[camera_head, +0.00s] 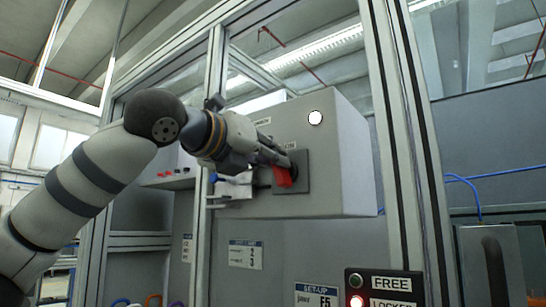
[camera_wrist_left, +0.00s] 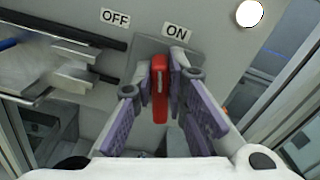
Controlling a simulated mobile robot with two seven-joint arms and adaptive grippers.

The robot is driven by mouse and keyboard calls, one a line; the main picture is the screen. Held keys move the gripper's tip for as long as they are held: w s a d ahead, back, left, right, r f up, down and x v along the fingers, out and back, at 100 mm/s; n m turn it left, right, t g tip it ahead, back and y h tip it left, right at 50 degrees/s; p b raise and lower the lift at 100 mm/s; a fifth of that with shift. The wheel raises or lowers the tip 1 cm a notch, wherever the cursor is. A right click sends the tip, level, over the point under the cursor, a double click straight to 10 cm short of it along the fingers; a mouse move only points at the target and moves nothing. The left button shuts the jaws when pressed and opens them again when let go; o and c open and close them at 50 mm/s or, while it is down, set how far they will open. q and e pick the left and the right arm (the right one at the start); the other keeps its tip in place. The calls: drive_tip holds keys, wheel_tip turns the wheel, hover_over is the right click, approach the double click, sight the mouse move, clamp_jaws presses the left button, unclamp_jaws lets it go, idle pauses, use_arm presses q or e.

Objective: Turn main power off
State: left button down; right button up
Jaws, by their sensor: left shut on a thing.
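The main power switch has a red handle (camera_head: 283,178) on a dark square plate (camera_head: 303,172), on the front of a grey cabinet box (camera_head: 346,150). My left gripper (camera_head: 277,165) comes in from the left and is shut on this handle. In the left wrist view the red handle (camera_wrist_left: 159,88) stands between the purple-padded fingers of my gripper (camera_wrist_left: 160,108). An OFF label (camera_wrist_left: 115,18) is at the upper left and an ON label (camera_wrist_left: 177,31) is above the handle, slightly right. A round white lamp (camera_head: 315,118) shows bright on the box. My right gripper is not in view.
A panel at the bottom shows FREE (camera_head: 391,283) and LOCKED labels; the red light (camera_head: 356,301) beside LOCKED is lit. A metal frame post (camera_head: 398,140) stands right of the box. A bracket with dark rods (camera_wrist_left: 70,40) lies left of the switch.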

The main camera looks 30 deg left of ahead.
use_arm(q)
drive_tip(key=shift+a+f+n, duration=0.25)
drive_tip(key=shift+f+n, duration=0.05)
drive_tip(key=shift+n, duration=2.05)
drive_tip(key=shift+a+f+n, duration=0.2)
drive_tip(key=shift+f+n, duration=0.15)
drive_tip(key=shift+n, duration=1.95)
drive_tip(key=shift+a+f+n, duration=0.25)
drive_tip(key=shift+f+n, duration=0.05)
drive_tip(key=shift+n, duration=2.35)
drive_tip(key=c, duration=1.6)
unclamp_jaws()
